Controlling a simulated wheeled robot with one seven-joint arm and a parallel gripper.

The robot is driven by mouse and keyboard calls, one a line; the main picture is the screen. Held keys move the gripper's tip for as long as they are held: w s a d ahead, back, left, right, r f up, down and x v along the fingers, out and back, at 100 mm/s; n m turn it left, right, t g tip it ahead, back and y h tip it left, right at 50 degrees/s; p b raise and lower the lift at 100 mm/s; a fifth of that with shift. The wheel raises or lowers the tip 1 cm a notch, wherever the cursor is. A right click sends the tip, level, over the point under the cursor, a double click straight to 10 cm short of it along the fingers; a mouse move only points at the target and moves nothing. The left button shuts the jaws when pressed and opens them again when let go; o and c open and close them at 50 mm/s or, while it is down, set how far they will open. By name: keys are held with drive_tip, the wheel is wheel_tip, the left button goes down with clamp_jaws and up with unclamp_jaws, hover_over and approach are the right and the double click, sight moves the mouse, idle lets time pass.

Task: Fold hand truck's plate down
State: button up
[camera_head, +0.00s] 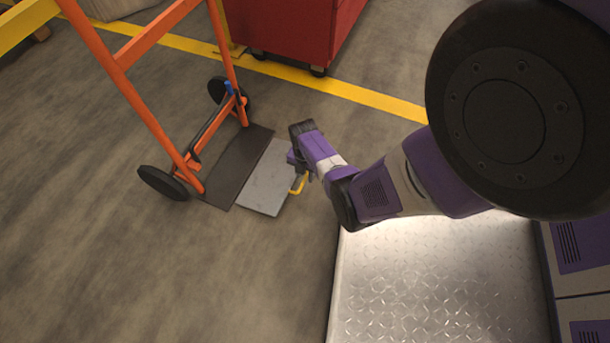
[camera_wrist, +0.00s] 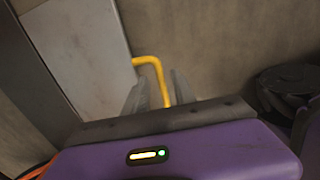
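The orange hand truck (camera_head: 156,125) stands upright at the left. Its dark toe plate (camera_head: 240,155) lies on the floor. A light grey plate (camera_head: 266,183) extends outward from the dark one, looking flat or nearly flat to the floor; it also shows in the wrist view (camera_wrist: 80,50). A yellow handle (camera_head: 299,184) sticks out from the grey plate's outer edge. My gripper (camera_head: 304,174) is at this handle. In the wrist view, my gripper's two fingers (camera_wrist: 157,92) stand apart with the yellow handle (camera_wrist: 160,77) between them, nearer the right finger. Head-view fingertips are mostly hidden.
A red cabinet on casters (camera_head: 295,30) stands behind the hand truck. A yellow floor line (camera_head: 345,90) runs in front of it. Bare concrete (camera_head: 120,270) lies free left of and below the hand truck. My metal base deck is at the lower right.

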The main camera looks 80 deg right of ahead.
clamp_jaws()
idle(1.4)
